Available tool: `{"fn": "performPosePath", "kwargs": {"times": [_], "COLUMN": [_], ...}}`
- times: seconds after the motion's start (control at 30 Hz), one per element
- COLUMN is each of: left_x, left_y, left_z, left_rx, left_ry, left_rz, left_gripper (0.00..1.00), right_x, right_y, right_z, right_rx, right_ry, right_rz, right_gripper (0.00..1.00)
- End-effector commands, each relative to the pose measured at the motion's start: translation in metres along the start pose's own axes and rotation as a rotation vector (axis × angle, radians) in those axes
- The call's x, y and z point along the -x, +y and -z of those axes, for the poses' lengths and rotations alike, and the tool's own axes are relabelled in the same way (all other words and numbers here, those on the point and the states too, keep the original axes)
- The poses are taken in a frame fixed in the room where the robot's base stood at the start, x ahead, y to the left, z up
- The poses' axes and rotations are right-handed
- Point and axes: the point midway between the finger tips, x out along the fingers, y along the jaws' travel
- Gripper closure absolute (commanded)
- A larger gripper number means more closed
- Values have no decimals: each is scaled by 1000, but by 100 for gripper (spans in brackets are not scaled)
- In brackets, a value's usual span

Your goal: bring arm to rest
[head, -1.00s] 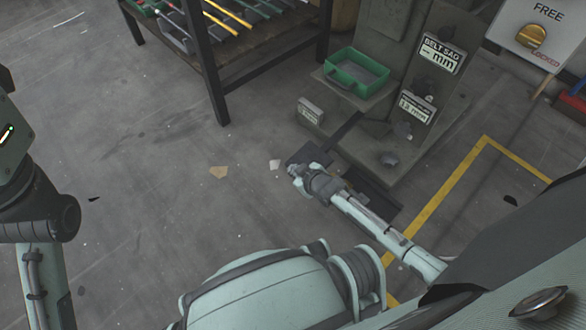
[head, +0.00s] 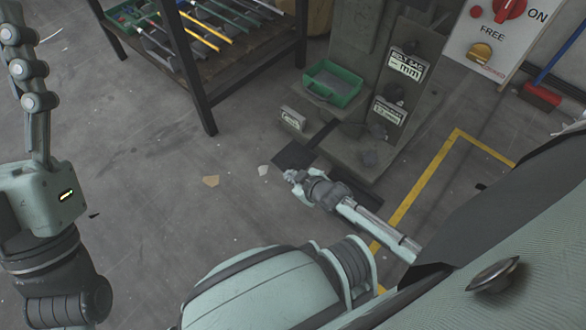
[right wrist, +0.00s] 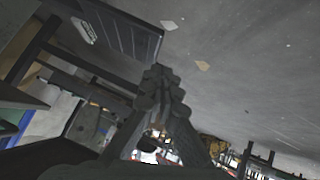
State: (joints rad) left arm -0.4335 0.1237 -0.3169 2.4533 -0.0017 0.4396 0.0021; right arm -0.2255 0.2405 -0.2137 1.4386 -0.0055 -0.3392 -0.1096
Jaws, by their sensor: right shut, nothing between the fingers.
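My right gripper (head: 291,177) comes in from the right in the head view, its fingers pointing left over the floor in front of the press base. In the right wrist view its dark fingers (right wrist: 158,88) are together, with nothing between them. It appears apart from everything around it, though its height above the floor is hard to tell. My left arm stands at the left edge of the head view; its gripper is out of the picture.
A grey press stand (head: 350,135) with a green tray (head: 333,84) is beyond the right gripper. A dark rack (head: 204,100) holds coloured rods at top left. A board with a red knob (head: 508,8) is top right. Bare floor (head: 140,150) lies left; yellow floor line (head: 425,190) right.

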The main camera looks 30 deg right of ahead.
Motion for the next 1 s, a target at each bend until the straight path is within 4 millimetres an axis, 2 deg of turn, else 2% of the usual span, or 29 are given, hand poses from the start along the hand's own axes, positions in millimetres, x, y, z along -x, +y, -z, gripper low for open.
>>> {"fn": "performPosePath", "kwargs": {"times": [0.03, 0.2, 0.8, 0.87, 0.93, 1.0], "left_x": [-2, -1, -1, -2, -2, -2], "left_y": [1, 2, 2, 2, 2, 2], "left_z": [-3, -13, -13, -13, -13, -13], "left_rx": [2, 5, 5, 5, 5, 5], "left_ry": [-31, -86, -88, -88, -88, -88], "left_rz": [-1, -2, -2, -2, -2, -2], "left_gripper": [39, 39, 39, 39, 39, 39], "right_x": [7, 15, 15, 17, 24, 35], "right_y": [1, 1, 1, -1, -5, -10], "right_z": [1, 1, 5, 15, 38, 74], "right_rx": [0, 0, -1, -4, -12, -26], "right_ry": [-1, 1, 10, 35, 91, 182], "right_rz": [0, -1, -1, 0, 2, 4], "right_gripper": [100, 100, 100, 100, 100, 100]}}
